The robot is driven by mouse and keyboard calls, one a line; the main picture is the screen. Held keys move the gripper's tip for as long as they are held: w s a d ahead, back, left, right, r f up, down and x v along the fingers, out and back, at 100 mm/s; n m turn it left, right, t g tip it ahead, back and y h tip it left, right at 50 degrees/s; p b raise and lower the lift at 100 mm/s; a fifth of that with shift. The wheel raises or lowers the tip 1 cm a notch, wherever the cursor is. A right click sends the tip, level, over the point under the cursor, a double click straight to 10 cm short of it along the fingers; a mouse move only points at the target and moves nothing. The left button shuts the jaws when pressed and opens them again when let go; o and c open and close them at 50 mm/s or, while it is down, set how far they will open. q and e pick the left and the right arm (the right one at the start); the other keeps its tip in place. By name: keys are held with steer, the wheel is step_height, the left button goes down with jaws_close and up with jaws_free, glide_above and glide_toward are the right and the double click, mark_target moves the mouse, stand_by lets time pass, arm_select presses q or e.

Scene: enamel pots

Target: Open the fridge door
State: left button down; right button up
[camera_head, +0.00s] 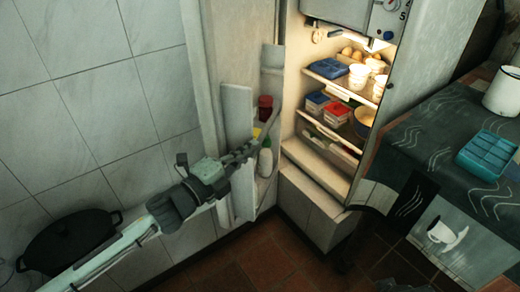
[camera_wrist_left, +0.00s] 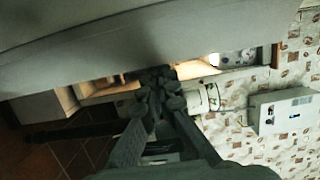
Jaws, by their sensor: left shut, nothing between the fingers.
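The fridge (camera_head: 318,208) stands open with its lit shelves showing in the head view. Its white door (camera_head: 237,105) is swung out to the left, with a red-lidded jar (camera_head: 265,108) and a white bottle with a green cap (camera_head: 265,160) on its inner side. My left gripper (camera_head: 254,147) is shut and empty, by the inner side of the door near these items; I cannot tell whether it touches the door. In the left wrist view, the gripper (camera_wrist_left: 160,75) shows shut below a large pale surface. My right gripper is not in view.
Blue and red-and-blue containers (camera_head: 328,68), eggs and bowls fill the fridge shelves. A dark-clothed table (camera_head: 410,145) with a blue tray (camera_head: 486,155) and white pot (camera_head: 503,92) stands right. A black pot (camera_head: 70,242) is at lower left. Tiled floor (camera_head: 265,255) is clear in front.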

mark_target(215, 147)
arm_select(q)
steer(key=shift+m+g+h, duration=0.3)
steer(key=shift+h, duration=0.1)
steer(key=a, duration=0.2)
steer(key=w+a, duration=0.1)
steer(key=a, duration=0.4)
steer(key=shift+w+a+f+b, duration=0.1)
steer(key=shift+w+a+b, duration=0.15)
steer(key=shift+w+b, duration=0.15)
steer(key=w+a+b, duration=0.2)
steer(key=w+a, duration=0.4)
steer(key=a, duration=0.6)
steer(key=shift+a+b, duration=0.15)
steer(key=shift+b, duration=0.25)
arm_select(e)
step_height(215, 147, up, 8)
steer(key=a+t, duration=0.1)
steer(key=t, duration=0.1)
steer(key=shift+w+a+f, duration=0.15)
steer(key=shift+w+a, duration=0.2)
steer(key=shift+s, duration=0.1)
